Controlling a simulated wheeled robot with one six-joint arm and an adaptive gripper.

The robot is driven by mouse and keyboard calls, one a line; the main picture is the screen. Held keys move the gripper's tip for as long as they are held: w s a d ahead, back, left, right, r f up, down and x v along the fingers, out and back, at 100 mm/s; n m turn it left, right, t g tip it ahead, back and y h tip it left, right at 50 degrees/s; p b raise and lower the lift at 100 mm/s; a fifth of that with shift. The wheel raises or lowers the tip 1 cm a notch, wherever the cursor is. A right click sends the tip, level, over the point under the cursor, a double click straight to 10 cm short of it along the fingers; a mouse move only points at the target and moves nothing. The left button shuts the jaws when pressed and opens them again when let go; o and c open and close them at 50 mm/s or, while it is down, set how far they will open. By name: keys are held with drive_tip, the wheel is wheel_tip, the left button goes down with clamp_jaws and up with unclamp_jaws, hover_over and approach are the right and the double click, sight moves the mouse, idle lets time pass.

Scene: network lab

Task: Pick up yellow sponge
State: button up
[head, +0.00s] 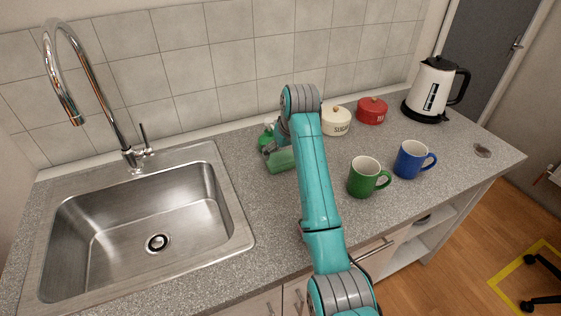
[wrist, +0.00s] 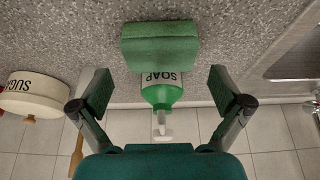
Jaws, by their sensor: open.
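I see no yellow sponge in either view. A green, rough-surfaced block like a sponge (head: 281,160) is on the counter beside the sink, partly hidden by my arm in the head view. It also shows at the top middle of the wrist view (wrist: 160,46). My gripper (wrist: 159,89) is open and empty. In the wrist view its two fingers are spread to either side, and the block appears beyond the fingertips, roughly centred between them. In the head view the gripper is mostly hidden by my arm.
A green soap bottle (wrist: 162,95) stands right by the block, on the wall side. A cream sugar pot (head: 336,121), red pot (head: 371,111), green mug (head: 364,178), blue mug (head: 410,160) and kettle (head: 432,90) stand right. The sink (head: 150,215) is left.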

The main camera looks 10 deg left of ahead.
sight(281, 158)
drive_tip(key=shift+x, duration=2.3)
drive_tip(key=shift+s+d+f, duration=0.1)
drive_tip(key=shift+s, duration=0.05)
drive_tip(key=c, duration=0.5)
